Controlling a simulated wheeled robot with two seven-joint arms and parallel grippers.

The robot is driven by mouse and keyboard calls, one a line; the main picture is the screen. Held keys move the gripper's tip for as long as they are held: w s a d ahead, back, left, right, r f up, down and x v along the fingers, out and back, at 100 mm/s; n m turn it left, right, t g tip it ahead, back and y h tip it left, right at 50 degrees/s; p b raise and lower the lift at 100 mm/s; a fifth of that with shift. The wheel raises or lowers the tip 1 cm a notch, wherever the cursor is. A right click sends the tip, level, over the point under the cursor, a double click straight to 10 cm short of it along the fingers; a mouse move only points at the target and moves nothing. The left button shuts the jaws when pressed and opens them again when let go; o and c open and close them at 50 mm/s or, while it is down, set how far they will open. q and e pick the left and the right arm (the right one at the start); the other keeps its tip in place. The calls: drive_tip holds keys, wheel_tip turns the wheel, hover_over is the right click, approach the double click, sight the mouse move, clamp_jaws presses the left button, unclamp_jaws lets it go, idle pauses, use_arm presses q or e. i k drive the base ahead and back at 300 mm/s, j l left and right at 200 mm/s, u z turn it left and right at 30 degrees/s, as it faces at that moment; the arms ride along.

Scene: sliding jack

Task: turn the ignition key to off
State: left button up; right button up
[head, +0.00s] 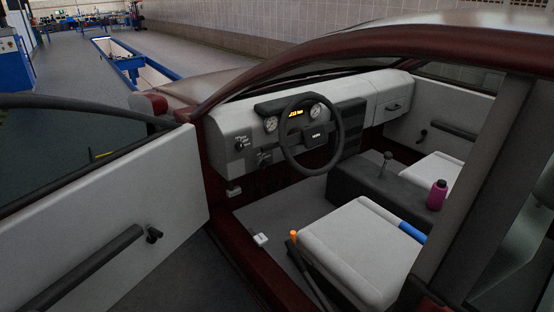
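The car's grey dashboard (228,120) is seen through the open driver's door. Left of the steering wheel (312,133) there is a dark round control (240,146) with small labels. Below and right of it is a second small dark control (264,158), also with marks around it. One of these may be the ignition key switch; they are too small to tell which, or what position a key is in. The cluster display (296,113) behind the wheel is lit orange. Neither of my grippers is in view.
The open door (105,215) stands at left, and the dark red roof pillar (245,88) frames the opening. Inside are the driver's seat (362,245), an orange-topped lever (293,237), a gear lever (387,160) and a magenta bottle (437,195). The space before the dashboard is clear.

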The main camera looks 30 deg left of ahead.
sight(263, 164)
drive_tip(key=i+j, duration=0.1)
drive_tip(key=j, duration=0.25)
drive_tip(key=i+j, duration=0.15)
drive_tip(key=j, duration=0.2)
drive_tip(key=i+j+z, duration=0.1)
drive_tip(key=j, duration=0.3)
drive_tip(key=i+j, duration=0.1)
drive_tip(key=j, duration=0.25)
